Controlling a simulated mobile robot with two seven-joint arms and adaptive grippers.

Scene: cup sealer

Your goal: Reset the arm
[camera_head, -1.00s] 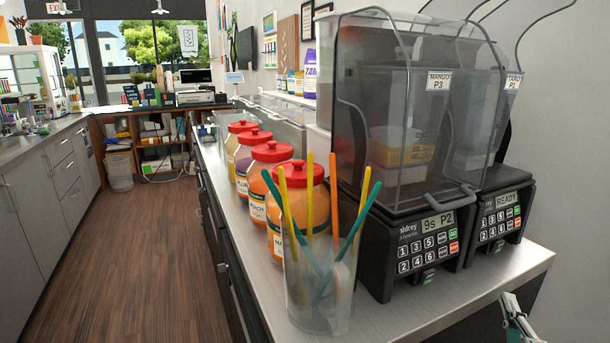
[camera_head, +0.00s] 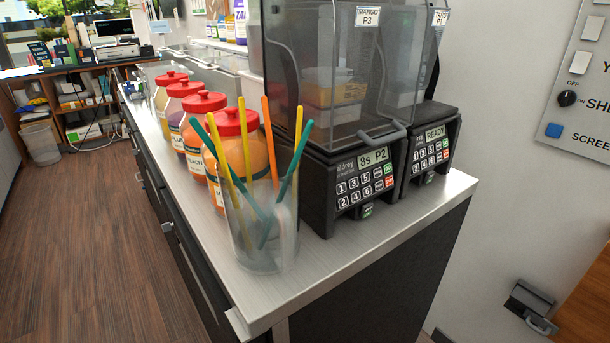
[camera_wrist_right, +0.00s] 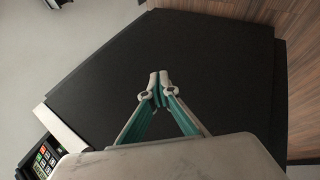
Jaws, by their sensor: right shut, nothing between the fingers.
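My right gripper (camera_wrist_right: 159,90) shows in the right wrist view with its teal and grey fingers together and nothing between them. Behind it is the dark end panel (camera_wrist_right: 200,60) of the counter, and the fingers appear apart from it. Neither of my grippers shows in the head view now. The left gripper is out of sight. The counter (camera_head: 330,262) has a bare metal top near its front corner.
A clear cup with colored straws (camera_head: 262,240) stands near the counter's front edge. Two blenders (camera_head: 350,185) stand behind it, the left display reading 8s P2. Red-lidded jars (camera_head: 240,150) line the left side. The wood floor (camera_head: 90,240) at left is clear.

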